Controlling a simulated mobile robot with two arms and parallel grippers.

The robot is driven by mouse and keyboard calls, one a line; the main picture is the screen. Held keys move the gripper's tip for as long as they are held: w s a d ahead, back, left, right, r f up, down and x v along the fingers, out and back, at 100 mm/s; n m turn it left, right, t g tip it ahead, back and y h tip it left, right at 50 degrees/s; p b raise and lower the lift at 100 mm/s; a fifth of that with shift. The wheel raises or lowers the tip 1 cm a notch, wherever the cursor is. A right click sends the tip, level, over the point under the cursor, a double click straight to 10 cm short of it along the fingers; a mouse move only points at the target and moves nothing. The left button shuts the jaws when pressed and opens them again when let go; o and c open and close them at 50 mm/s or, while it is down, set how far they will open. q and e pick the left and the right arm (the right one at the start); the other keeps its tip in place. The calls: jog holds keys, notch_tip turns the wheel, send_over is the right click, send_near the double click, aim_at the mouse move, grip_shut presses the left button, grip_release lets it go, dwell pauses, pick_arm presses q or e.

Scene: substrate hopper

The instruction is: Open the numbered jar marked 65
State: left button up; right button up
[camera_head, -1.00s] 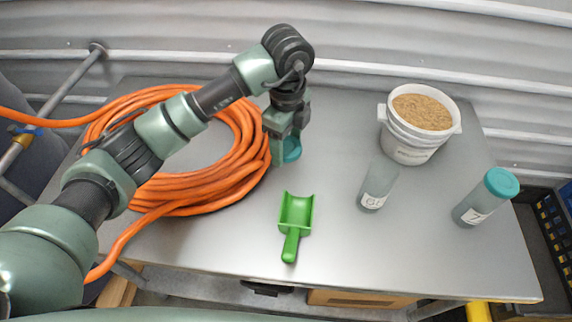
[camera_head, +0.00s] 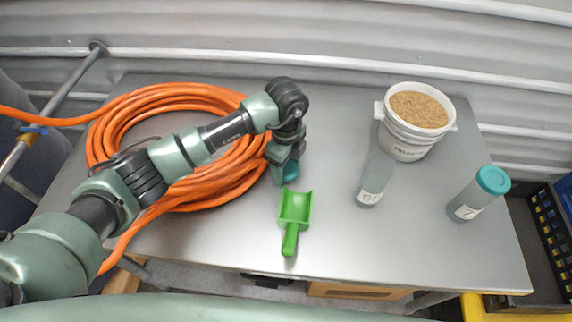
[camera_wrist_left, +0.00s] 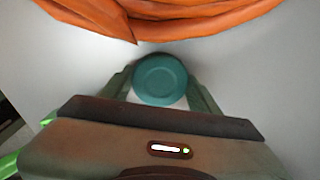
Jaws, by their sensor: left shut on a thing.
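A clear grey jar (camera_head: 374,181) stands open on the table right of the middle, with no lid on it. Its white label is small and seems to read 65. My left gripper (camera_head: 287,172) is shut on a teal round lid (camera_head: 291,171), left of that jar and just behind the green scoop. The lid also shows in the left wrist view (camera_wrist_left: 160,79), between the two fingers. I cannot tell whether the lid touches the table. A second jar (camera_head: 470,203), with a teal lid on and a label that seems to read 7, stands at the right. My right gripper is not in view.
A coil of orange hose (camera_head: 190,95) lies on the left of the metal table (camera_head: 400,250). A green scoop (camera_head: 294,212) lies near the middle. A white bucket of brown grains (camera_head: 407,140) stands at the back right. The table's front right is clear.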

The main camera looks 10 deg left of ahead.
pick_arm(q)
jog(key=o, duration=1.5)
jog(key=shift+f, duration=0.1)
jog(key=shift+o, duration=0.2)
